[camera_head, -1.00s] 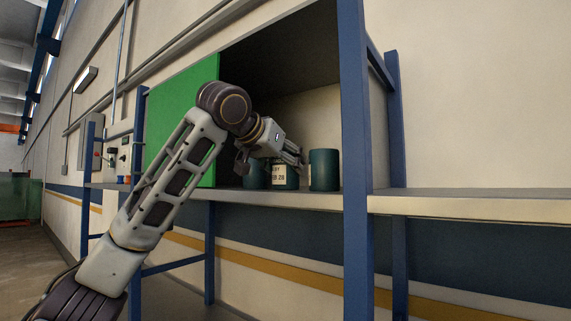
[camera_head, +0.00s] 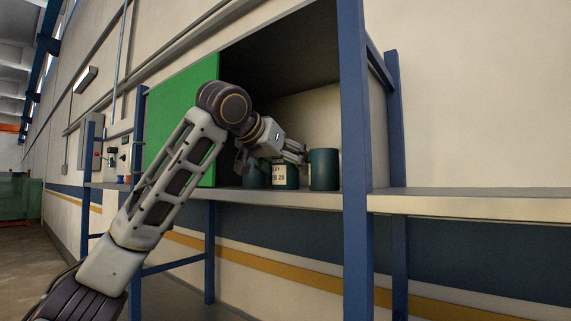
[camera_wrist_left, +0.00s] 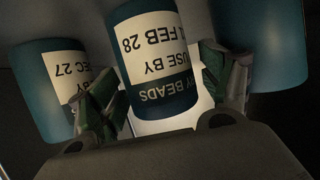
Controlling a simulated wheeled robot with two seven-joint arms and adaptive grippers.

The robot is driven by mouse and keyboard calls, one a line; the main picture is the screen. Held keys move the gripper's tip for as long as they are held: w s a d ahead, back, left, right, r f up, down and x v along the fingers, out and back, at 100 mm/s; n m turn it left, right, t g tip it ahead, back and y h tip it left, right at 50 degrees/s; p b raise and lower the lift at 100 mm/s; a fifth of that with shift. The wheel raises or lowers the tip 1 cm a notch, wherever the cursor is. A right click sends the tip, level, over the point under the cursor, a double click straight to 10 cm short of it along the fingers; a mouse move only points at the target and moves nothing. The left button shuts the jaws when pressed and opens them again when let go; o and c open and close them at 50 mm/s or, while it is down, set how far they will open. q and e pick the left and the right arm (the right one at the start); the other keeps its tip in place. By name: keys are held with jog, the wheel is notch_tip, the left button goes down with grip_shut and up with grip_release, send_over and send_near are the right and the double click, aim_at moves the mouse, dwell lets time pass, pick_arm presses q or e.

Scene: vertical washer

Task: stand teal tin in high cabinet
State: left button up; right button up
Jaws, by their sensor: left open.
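Three teal tins stand side by side on the floor of the high cabinet (camera_head: 300,62). The middle tin (camera_head: 287,177) has a cream label reading "USE BY FEB 28"; in the left wrist view it (camera_wrist_left: 148,60) appears upside down between the fingers. My left gripper (camera_head: 298,155) is open, with one finger on either side of this tin; I cannot tell whether they touch it. The left tin (camera_head: 255,177) is partly hidden by my wrist; its "DEC 27" label shows in the wrist view (camera_wrist_left: 62,65). The right tin (camera_head: 323,170) shows no label. My right gripper is not in view.
The cabinet's green panel (camera_head: 170,135) is at its left side. A blue post (camera_head: 355,150) stands right of the tins. An empty shelf (camera_head: 470,203) extends to the right. Small items (camera_head: 115,155) sit on a bench at the far left.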

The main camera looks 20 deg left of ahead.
pick_arm(q)
jog(key=b+v, duration=0.2)
jog(key=v, duration=1)
jog(key=shift+a, duration=0.1)
jog(key=shift+s+a, duration=0.1)
dwell(0.3)
